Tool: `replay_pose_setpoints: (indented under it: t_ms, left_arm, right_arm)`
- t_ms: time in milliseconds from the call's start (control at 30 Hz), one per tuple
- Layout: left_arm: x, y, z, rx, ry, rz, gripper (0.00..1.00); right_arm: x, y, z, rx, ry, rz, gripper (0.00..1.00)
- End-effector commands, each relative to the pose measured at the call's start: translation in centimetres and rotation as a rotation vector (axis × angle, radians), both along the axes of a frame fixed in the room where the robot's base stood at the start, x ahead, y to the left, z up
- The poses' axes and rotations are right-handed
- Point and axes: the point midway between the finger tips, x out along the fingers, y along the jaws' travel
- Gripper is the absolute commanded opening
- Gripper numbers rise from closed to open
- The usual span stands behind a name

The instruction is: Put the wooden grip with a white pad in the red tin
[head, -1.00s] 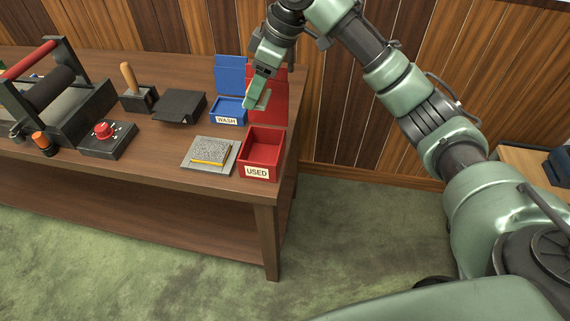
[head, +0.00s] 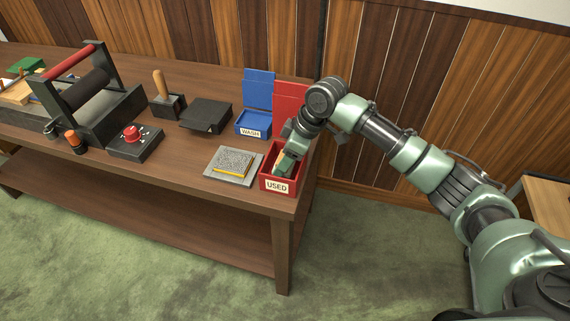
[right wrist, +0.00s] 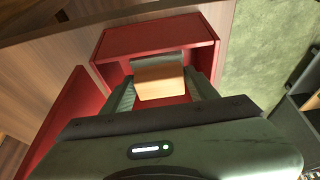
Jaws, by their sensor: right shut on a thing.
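The red tin (head: 272,185) with a USED label stands at the table's right front corner, its lid (head: 289,102) open behind it. My right gripper (head: 282,164) is down at the tin's opening. In the right wrist view, my right gripper (right wrist: 160,88) is shut on the wooden grip (right wrist: 158,82), a pale wood block with a greyish-white pad (right wrist: 157,62) along its far edge. The block is over or within the red tin (right wrist: 150,36); whether it touches the floor I cannot tell. My left gripper is out of view.
A blue WASH tin (head: 252,124) with its lid up stands behind the red tin. A grey slab (head: 233,166) with a yellow-edged plate lies to its left. Farther left are a black box (head: 206,115), a red-knob box (head: 134,141) and a roller press (head: 90,95).

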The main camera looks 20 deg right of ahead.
Motion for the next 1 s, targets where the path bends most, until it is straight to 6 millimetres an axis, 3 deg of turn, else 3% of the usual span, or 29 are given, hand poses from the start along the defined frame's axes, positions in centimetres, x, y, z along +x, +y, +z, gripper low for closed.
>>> replay_pose_setpoints:
  t_ms: [167,533,567,600,1000]
  left_arm:
    - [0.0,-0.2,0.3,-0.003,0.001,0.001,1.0]
    - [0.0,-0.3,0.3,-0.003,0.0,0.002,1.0]
    - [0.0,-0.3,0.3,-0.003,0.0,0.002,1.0]
    - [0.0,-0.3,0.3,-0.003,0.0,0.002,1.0]
    - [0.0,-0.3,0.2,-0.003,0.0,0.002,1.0]
  right_arm:
    - [0.0,0.0,-2.5,0.0,0.002,-0.001,0.26]
    - [0.0,0.0,-3.0,0.0,0.0,-0.001,0.26]
    - [0.0,0.0,-3.0,0.0,0.0,-0.001,0.64]
    - [0.0,0.0,-3.0,0.0,0.0,0.0,0.67]
    - [0.0,-0.1,-2.3,0.0,-0.002,0.001,0.67]
